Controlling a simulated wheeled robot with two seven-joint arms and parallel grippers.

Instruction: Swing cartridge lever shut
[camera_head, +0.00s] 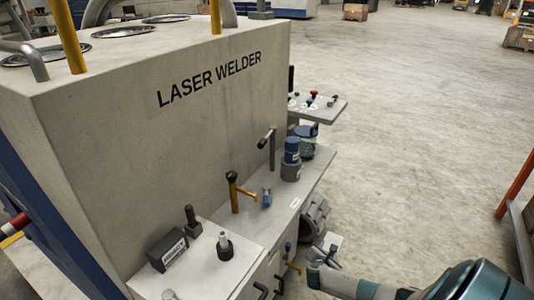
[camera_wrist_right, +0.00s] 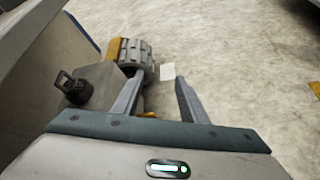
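I cannot tell for certain which part is the cartridge lever. A small yellow handle (camera_head: 293,268) sticks out from the front of the laser welder (camera_head: 180,130), close to my right gripper (camera_head: 322,258). A yellow post with a side arm (camera_head: 236,192) stands on the welder's ledge. In the right wrist view, my right gripper (camera_wrist_right: 159,82) has its two fingers apart with nothing held between them. A yellow piece (camera_wrist_right: 115,47) sits beside a grey ribbed cylinder (camera_wrist_right: 132,53) beyond the left finger. My left gripper is not in view.
The ledge (camera_head: 255,222) also bears a blue and grey canister (camera_head: 291,160) and a black-handled lever (camera_head: 271,146). The ribbed cylinder (camera_head: 315,213) juts from its front. A small side table (camera_head: 320,106) stands behind. The floor to the right is open.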

